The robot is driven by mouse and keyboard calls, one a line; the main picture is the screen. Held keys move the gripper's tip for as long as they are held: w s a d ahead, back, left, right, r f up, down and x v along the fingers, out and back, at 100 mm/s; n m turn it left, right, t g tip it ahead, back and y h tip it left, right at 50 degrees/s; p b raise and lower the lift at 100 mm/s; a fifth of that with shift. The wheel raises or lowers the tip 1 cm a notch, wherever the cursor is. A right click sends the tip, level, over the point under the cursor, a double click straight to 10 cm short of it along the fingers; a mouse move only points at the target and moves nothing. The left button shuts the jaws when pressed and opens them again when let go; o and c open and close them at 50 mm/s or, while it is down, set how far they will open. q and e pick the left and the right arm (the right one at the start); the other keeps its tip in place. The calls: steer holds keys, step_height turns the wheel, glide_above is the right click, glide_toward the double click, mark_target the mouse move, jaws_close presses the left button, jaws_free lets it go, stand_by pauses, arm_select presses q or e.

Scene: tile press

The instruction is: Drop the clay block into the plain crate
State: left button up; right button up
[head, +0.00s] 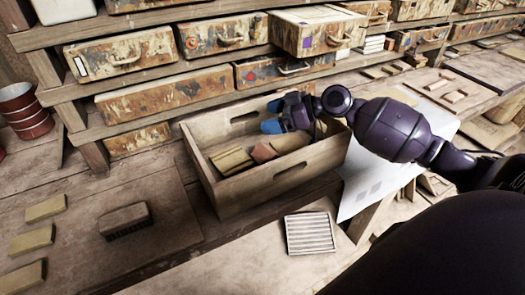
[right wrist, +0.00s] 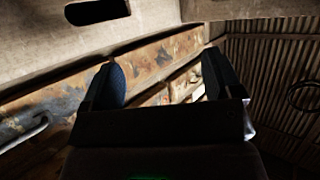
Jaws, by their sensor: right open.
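The plain wooden crate (head: 262,187) stands in the middle of the bench in the head view, with a hand slot in its side. Inside it lie a reddish-brown block (head: 264,152), which looks like the clay block, and several tan pieces (head: 232,161). My right gripper (head: 272,116) is over the crate's back part, above and behind the reddish block. Its blue-tipped fingers are apart with nothing between them. In the right wrist view the open fingers (right wrist: 165,82) also show empty. My left gripper is not in view.
Paint-stained drawers (head: 164,90) fill the shelves behind the crate. A dark brush (head: 125,220) lies on a board at left, beside several tan blocks (head: 45,208). A ribbed tile (head: 309,233) lies in front of the crate. A red can (head: 24,110) stands far left.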

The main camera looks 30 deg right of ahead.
arm_select(q)
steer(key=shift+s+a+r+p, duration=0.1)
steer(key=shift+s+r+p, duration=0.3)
steer(key=shift+p, duration=0.55)
arm_select(e)
step_height(320, 180, up, 20)
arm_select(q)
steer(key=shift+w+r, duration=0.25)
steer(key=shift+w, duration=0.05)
